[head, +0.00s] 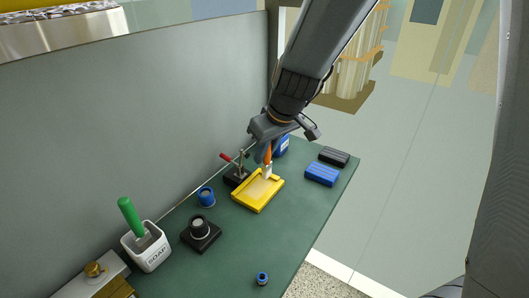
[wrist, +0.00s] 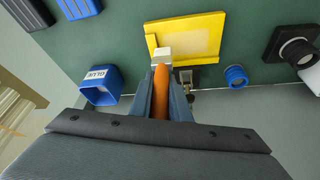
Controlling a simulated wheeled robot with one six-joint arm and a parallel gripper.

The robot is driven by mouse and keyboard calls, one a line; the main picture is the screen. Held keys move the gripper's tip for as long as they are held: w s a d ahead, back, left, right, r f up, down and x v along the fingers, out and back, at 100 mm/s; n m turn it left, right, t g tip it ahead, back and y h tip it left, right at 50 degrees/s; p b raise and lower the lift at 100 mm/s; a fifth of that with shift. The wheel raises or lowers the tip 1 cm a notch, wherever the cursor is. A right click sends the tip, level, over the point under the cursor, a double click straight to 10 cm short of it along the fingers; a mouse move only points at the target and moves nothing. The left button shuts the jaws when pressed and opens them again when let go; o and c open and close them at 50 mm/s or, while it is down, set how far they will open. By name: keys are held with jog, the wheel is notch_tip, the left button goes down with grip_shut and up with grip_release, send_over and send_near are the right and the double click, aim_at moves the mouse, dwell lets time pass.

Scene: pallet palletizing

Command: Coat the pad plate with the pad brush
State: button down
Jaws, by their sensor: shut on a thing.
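My gripper (head: 265,148) is shut on the pad brush (head: 268,157), which has an orange handle and a pale, blocky head. In the wrist view the orange handle (wrist: 161,92) sits between my fingers, and the white brush head (wrist: 163,54) points away from them. The pad plate (head: 262,188) is a beige panel in a yellow frame on the green table. The wrist view also shows the plate (wrist: 192,40). The brush head is over the plate's edge nearest the clamp; I cannot tell whether it touches. A blue GLUE cup (wrist: 98,86) stands beside the plate.
A red-handled clamp (head: 235,172) stands close behind the plate. Blue and black blocks (head: 322,174) lie to the right. A grey wall backs the table.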

jog(key=shift+f+b, duration=0.35)
jog(key=shift+b, duration=0.05)
dwell(0.6)
jog(key=shift+s, duration=0.1)
jog(key=shift+s+a+r+p, duration=0.15)
jog(key=shift+s+a+p, duration=0.4)
jog(key=shift+s+a, duration=0.3)
jog(key=shift+s+a+f+p, duration=0.1)
jog(key=shift+s+a+p, duration=0.15)
jog(key=shift+s+a, duration=0.35)
jog(key=shift+s+a+f+p, duration=0.1)
jog(key=shift+s+a+p, duration=0.25)
jog(key=shift+s, duration=0.45)
jog(key=shift+s+a+f+p, duration=0.1)
jog(key=shift+s+a+p, duration=0.1)
jog(key=shift+s+a, duration=0.45)
jog(key=shift+s, duration=0.15)
jog(key=shift+f+b, duration=0.15)
jog(key=shift+b, duration=0.15)
jog(key=shift+d, duration=0.1)
